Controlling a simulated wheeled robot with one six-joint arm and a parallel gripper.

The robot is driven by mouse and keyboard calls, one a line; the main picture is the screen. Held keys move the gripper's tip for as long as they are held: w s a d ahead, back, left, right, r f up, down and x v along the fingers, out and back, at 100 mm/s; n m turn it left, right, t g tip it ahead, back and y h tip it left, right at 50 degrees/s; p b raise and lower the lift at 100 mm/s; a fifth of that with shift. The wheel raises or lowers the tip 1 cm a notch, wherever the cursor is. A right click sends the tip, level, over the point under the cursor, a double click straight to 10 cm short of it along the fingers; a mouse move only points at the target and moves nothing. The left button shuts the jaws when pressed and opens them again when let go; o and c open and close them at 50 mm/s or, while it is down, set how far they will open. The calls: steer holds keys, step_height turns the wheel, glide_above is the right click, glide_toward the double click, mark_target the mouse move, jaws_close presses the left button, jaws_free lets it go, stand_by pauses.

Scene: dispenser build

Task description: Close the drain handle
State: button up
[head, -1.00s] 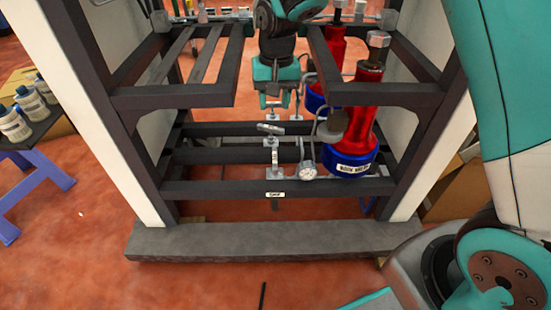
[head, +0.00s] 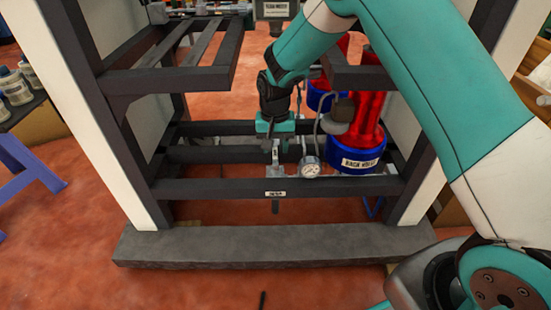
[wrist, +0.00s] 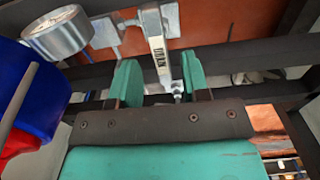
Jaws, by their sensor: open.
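The drain handle is a light grey metal lever marked "DRAIN" (wrist: 160,52) in the wrist view. It stands in the gap between my two green fingers. Its upper end meets metal fittings at the top of that view. My gripper (wrist: 158,68) is open, with one finger on each side of the lever; contact is not clear. In the head view my gripper (head: 275,133) points down above the grey drain valve (head: 275,155) at the middle of the dark frame. It hides the top of the valve there.
A round gauge (head: 310,167) is just right of the valve. Red canisters with blue bases (head: 358,158), one labelled, stand further right. Dark beams (head: 220,188) cross in front and behind, with a stone sill (head: 270,245) below. A blue stool (head: 25,175) is outside left.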

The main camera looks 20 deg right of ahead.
steer(key=shift+f+b, duration=0.3)
steer(key=shift+f, duration=0.9)
jaws_close()
